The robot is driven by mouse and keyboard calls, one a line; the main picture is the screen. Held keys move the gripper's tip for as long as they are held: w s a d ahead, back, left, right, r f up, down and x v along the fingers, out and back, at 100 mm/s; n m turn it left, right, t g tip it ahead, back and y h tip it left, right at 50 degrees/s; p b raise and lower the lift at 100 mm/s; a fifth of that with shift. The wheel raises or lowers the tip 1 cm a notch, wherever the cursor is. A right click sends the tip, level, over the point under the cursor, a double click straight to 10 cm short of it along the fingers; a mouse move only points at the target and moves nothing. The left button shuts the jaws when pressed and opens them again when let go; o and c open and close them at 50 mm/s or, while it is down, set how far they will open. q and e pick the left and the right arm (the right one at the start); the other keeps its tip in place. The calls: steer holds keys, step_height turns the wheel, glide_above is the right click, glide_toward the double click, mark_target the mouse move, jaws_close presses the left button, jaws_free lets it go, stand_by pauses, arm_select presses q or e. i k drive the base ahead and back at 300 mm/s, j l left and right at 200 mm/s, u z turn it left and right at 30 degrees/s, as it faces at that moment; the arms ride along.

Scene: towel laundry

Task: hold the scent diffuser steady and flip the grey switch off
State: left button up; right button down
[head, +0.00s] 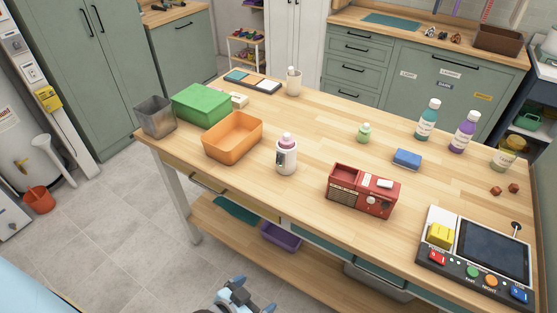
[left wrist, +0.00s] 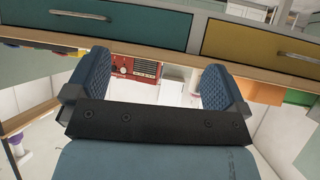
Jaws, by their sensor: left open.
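The scent diffuser appears to be the white, rounded device with a pink top (head: 287,160), upright near the front edge of the wooden table in the head view. A small dark patch on its left side may be the switch; its setting is too small to tell. My left gripper (head: 238,293) is low at the bottom of the head view, in front of the table and well apart from the diffuser. In the left wrist view its two blue ridged fingers (left wrist: 158,84) are spread with nothing between them. My right gripper is not in view.
A red radio (head: 362,193) stands right of the diffuser, an orange bin (head: 233,137) left of it. A button console (head: 474,257) is at the right end. The table front has drawers, one teal (left wrist: 120,22), one yellow (left wrist: 265,42). Tabletop around the diffuser is clear.

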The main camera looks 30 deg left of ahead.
mark_target(280, 158)
steer(key=i+j, duration=0.1)
steer(key=j, duration=0.25)
steer(key=i+j, duration=0.15)
steer(key=j, duration=0.2)
steer(key=i+j+z, duration=0.1)
steer(key=j, duration=0.3)
steer(key=i+j, duration=0.1)
steer(key=j, duration=0.25)
steer(key=i+j+z, duration=0.1)
steer(key=j, duration=0.25)
